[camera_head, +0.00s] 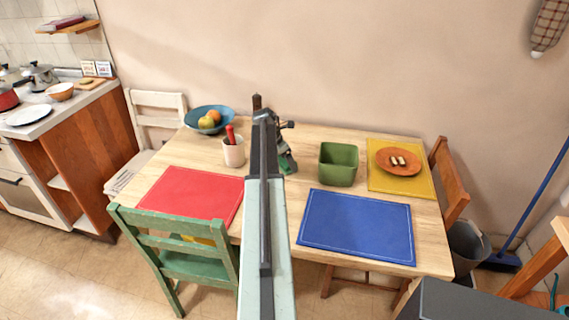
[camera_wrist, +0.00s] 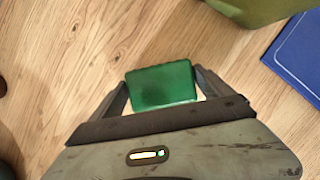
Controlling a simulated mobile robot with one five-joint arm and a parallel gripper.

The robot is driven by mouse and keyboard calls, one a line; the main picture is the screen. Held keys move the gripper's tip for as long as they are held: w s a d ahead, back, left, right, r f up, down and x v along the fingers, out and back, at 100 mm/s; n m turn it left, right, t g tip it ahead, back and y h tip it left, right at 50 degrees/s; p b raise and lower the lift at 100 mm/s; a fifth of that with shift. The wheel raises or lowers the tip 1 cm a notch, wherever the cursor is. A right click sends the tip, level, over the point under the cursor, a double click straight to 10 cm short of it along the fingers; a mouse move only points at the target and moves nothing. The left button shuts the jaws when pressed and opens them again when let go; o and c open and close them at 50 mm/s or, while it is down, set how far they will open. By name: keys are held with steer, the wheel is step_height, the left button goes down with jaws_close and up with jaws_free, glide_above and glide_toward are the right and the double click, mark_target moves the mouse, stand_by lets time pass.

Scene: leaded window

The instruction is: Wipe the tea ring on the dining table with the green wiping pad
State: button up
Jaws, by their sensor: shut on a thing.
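The green wiping pad (camera_wrist: 162,86) is held between the two fingers of my gripper (camera_wrist: 164,92) in the wrist view. In the head view my gripper (camera_head: 286,163) is over the dining table (camera_head: 430,235), left of the green square pot, and the pad is mostly hidden there. The wood of the dining table (camera_wrist: 70,60) fills much of the wrist view. I cannot tell whether the pad touches the wood. No tea ring shows in either view; my arm and the pad hide part of the table.
The green pot (camera_head: 338,164) stands close to my gripper's right. A blue placemat (camera_head: 355,226), red placemat (camera_head: 195,192) and yellow placemat (camera_head: 420,187) lie around. An orange plate (camera_head: 398,168), a cup (camera_head: 233,154) and a blue fruit bowl (camera_head: 192,117) also stand on the table.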

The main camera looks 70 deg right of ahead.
mark_target(283, 165)
steer(key=shift+f, duration=0.2)
steer(key=shift+s+a+r, duration=0.1)
steer(key=shift+s+a, duration=0.05)
steer(key=shift+a, duration=0.75)
steer(key=shift+s+a+r, duration=0.1)
steer(key=shift+s+a, duration=0.05)
steer(key=shift+a, duration=0.75)
steer(key=shift+s+a+f, duration=0.1)
steer(key=shift+s+a, duration=0.05)
steer(key=shift+a, duration=0.7)
steer(key=shift+s+a+f, duration=0.1)
steer(key=shift+s+a, duration=0.05)
steer(key=shift+a, duration=0.65)
steer(key=shift+s+a+r, duration=0.1)
steer(key=shift+s+a, duration=0.05)
steer(key=shift+a, duration=0.7)
steer(key=shift+s+a, duration=0.1)
steer(key=shift+a, duration=0.7)
steer(key=shift+w+a, duration=0.1)
steer(key=shift+w, duration=0.95)
steer(key=shift+w+d, duration=0.25)
steer(key=shift+d, duration=1.4)
steer(key=shift+w+d, duration=0.3)
steer(key=shift+d, duration=1.4)
steer(key=shift+w+d, duration=0.25)
steer(key=shift+d, duration=1.4)
steer(key=shift+f+b, duration=0.25)
steer(key=shift+b, duration=0.1)
